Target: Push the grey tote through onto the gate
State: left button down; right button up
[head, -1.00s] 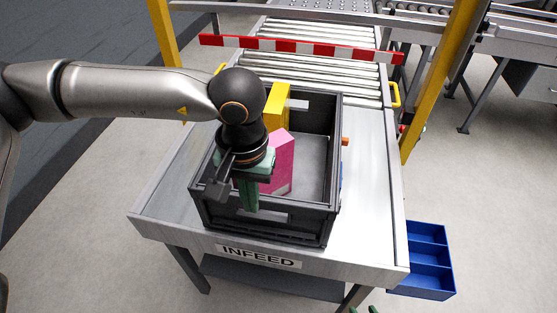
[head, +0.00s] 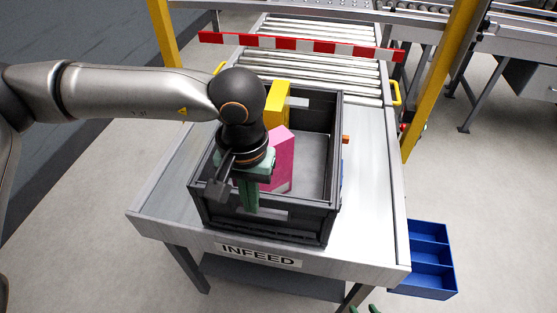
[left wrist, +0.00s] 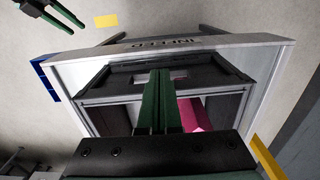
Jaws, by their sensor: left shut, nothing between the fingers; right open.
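The grey tote (head: 333,170) stands on the metal infeed table (head: 375,190), short of the rollers. It holds a yellow box (head: 279,100) and a pink box (head: 284,165). My left gripper (head: 250,207) is shut and empty, its green fingers pointing down at the tote's near wall. In the left wrist view its fingertips (left wrist: 160,72) overlap the near wall beside the handle slot; I cannot tell whether they touch. My right gripper's green fingers (left wrist: 62,12) are apart in the left wrist view; only its tips show at the head view's bottom edge. A roller section (head: 365,80) with yellow handles lies beyond the table.
A red-and-white striped bar (head: 300,46) spans above the rollers between yellow posts (head: 445,75). A blue divided bin (head: 430,262) hangs at the table's right front. A small orange item (head: 345,140) shows at the tote's right side. Bare table lies on both sides of the tote.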

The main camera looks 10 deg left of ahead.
notch_tip(320, 180, down, 5)
jog(key=b, duration=0.4)
jog(key=shift+r, duration=0.15)
jog(key=shift+a, duration=0.1)
